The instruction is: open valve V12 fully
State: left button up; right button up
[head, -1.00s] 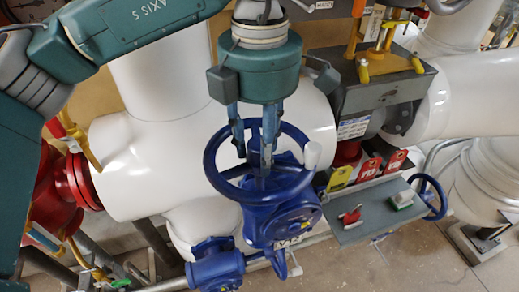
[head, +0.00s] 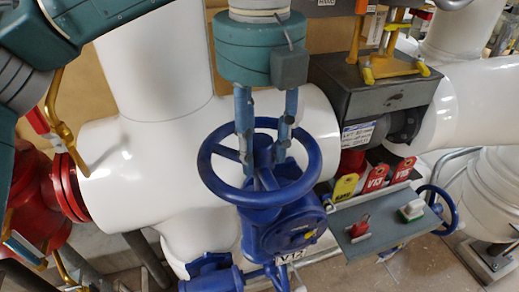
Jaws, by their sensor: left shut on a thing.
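The blue valve (head: 290,229) stands at the middle of the head view, with a blue handwheel (head: 216,182) on top. A small white label below its body appears to read V12. My left gripper (head: 265,152) comes down from above, with its two fingers inside the wheel's rim, one on each side of the hub area. It is shut on the handwheel; the exact contact at the spokes or hub is hard to make out. My right gripper is out of view.
A grey shelf (head: 376,240) at the right holds a red padlock (head: 359,227) and a green-and-white item (head: 411,211). Yellow and red tags (head: 376,178) hang behind it. A smaller blue handwheel (head: 452,213) is at the far right. White pipes (head: 150,160) stand close behind the valve.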

pick_arm(q)
jog(key=shift+f+n+b, duration=0.3)
jog(key=shift+n, duration=0.3)
jog(key=n+b, duration=0.2)
jog(key=n, duration=0.3)
jog(key=shift+a+r+n+b, duration=0.1)
jog(key=shift+n+b, duration=0.25)
jog(key=shift+n, duration=1.05)
jog(key=shift+a, duration=0.1)
jog(key=o, duration=1)
jog(key=shift+o, duration=0.8)
jog(key=shift+s+a, duration=0.1)
jog(key=shift+a, duration=0.1)
